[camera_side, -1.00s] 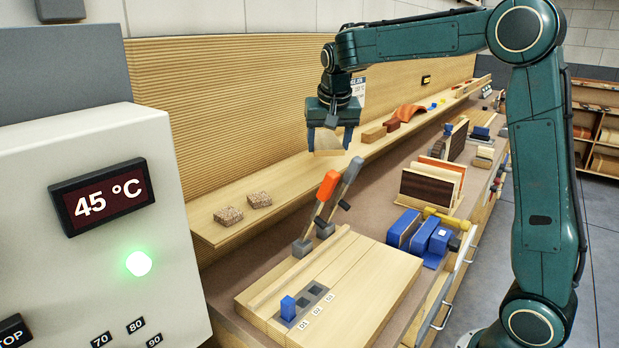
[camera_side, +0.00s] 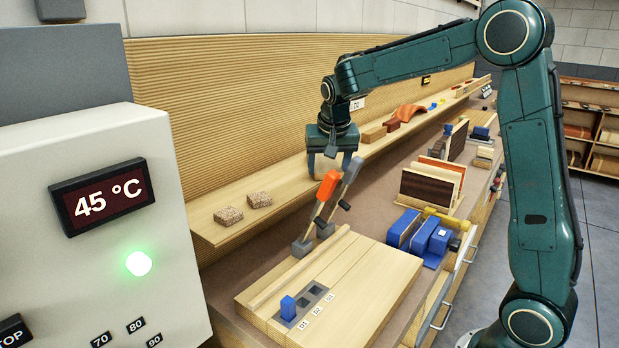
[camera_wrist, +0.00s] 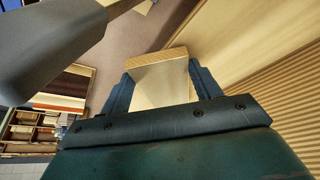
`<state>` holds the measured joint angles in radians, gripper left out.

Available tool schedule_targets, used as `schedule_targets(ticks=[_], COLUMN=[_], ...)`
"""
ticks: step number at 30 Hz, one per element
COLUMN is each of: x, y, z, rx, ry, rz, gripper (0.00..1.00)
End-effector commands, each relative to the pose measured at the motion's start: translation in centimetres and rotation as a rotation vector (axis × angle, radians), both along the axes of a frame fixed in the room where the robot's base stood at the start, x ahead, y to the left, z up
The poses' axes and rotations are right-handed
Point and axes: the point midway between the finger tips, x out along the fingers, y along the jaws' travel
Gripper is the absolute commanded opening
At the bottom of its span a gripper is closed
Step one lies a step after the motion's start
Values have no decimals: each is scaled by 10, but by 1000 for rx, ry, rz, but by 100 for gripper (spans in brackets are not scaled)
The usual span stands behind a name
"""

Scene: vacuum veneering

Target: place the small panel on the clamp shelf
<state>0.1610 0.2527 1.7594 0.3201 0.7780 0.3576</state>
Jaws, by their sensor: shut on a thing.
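My gripper (camera_side: 328,162) is shut on the small panel (camera_side: 324,168), a pale wooden piece, and hangs by the front edge of the long wooden shelf (camera_side: 285,182) along the wall. In the wrist view the panel (camera_wrist: 163,84) sits between the two dark fingers, with a yellowish edge at its far end. The same shelf (camera_wrist: 225,45) lies to the right of it there. The orange-tipped lever partly covers the panel in the side view. I cannot tell whether the panel touches the shelf.
An orange-tipped lever (camera_side: 326,187) and a grey-tipped lever (camera_side: 352,170) stand just in front of my gripper. Two cork blocks (camera_side: 229,215) lie on the shelf's near end. Brown blocks (camera_side: 373,134) lie farther along. The shelf between looks clear.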

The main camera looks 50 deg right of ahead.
Motion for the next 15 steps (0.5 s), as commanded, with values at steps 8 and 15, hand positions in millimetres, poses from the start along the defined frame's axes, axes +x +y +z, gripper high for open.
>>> schedule_targets(ticks=[8, 15], x=[0, 0], y=[0, 0], z=[-2, -2], rx=[0, 0], ry=[0, 0], rz=[0, 0], gripper=[69, 85])
